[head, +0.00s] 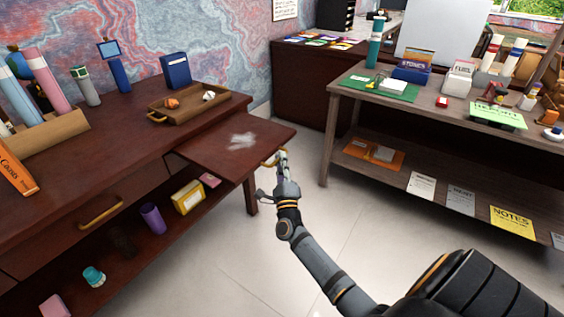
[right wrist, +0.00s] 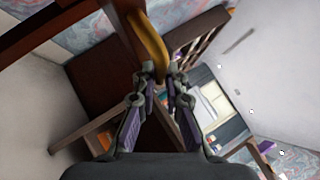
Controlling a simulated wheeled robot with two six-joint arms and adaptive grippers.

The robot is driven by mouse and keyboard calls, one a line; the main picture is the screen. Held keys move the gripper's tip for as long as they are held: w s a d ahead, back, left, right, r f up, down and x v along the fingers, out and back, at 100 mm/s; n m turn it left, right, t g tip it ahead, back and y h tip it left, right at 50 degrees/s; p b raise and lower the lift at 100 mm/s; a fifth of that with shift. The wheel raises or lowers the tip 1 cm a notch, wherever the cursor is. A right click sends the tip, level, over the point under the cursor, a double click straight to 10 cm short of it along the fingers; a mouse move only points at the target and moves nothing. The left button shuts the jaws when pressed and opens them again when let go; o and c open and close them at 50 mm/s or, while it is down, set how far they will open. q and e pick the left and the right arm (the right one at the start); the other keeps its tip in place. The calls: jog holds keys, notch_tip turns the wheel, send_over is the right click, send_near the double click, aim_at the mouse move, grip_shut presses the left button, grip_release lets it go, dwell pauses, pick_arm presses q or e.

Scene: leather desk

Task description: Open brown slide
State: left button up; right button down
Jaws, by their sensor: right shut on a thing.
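The brown slide (head: 215,155) is a flat wooden board that sticks out from under the desk top, toward the right. A pale, powdery patch lies on its upper face. Its brass handle (head: 269,162) is at the front edge, and it also shows in the right wrist view (right wrist: 148,38). My right gripper (head: 281,157) is at this handle, shut on it; its two fingers (right wrist: 163,77) close around the handle's end in the right wrist view. My left gripper is not in view.
The brown desk (head: 120,120) bears a wooden tray (head: 215,109) and a blue box (head: 176,70). A drawer with a brass handle (head: 100,212) is below. A yellow box (head: 187,197) stands on the lower shelf. A shelf table (head: 440,115) stands right, with free floor between.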

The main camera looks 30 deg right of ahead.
jog(key=shift+s+f, duration=0.1)
jog(key=shift+f, duration=0.05)
jog(key=c, duration=1.4)
grip_release()
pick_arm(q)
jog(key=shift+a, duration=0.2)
pick_arm(e)
jog(key=v, duration=1.2)
